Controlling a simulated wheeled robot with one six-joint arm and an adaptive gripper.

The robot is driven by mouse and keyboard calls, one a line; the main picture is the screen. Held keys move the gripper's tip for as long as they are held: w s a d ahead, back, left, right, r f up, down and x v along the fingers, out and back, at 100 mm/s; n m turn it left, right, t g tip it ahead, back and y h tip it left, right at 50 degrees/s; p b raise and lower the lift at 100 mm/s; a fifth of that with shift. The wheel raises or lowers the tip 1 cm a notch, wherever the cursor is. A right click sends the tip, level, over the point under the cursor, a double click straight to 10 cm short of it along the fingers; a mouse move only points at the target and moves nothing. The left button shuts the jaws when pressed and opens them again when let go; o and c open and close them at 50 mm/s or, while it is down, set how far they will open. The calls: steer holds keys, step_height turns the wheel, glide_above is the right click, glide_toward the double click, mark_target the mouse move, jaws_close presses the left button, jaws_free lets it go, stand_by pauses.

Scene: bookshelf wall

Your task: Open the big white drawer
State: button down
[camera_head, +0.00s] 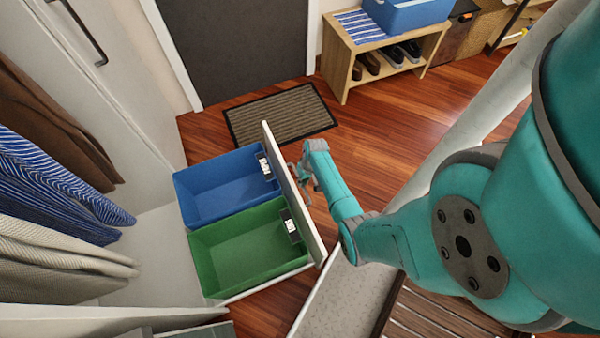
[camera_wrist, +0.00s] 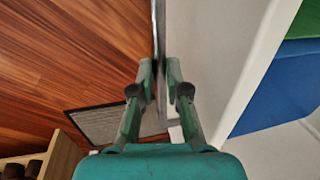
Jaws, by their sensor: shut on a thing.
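The big white drawer (camera_head: 276,150) is pulled out from the wardrobe, with its inside showing in the head view. A blue bin (camera_head: 222,190) and a green bin (camera_head: 245,250) sit side by side in it. My gripper (camera_head: 306,176) is at the outer face of the drawer front. In the wrist view my gripper (camera_wrist: 160,91) has its fingers on either side of the thin metal drawer handle (camera_wrist: 158,45) and is shut on it. The pale drawer front (camera_wrist: 212,50) is just right of the handle there. The fingers hide part of the handle.
Clothes (camera_head: 50,185) hang in the wardrobe at left. A doormat (camera_head: 282,115) lies by the dark door (camera_head: 240,45). A wooden shoe bench (camera_head: 338,55) stands at the back. A grey-topped surface (camera_head: 345,295) is close in front.

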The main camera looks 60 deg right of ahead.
steer(key=c, duration=1.2)
jaws_free()
steer(key=r, duration=0.4)
steer(key=s+d+r, duration=0.1)
steer(key=r, duration=0.2)
steer(key=d+r, duration=0.1)
steer(key=r, duration=0.3)
steer(key=shift+s+r, duration=0.2)
steer(key=shift+r, duration=0.15)
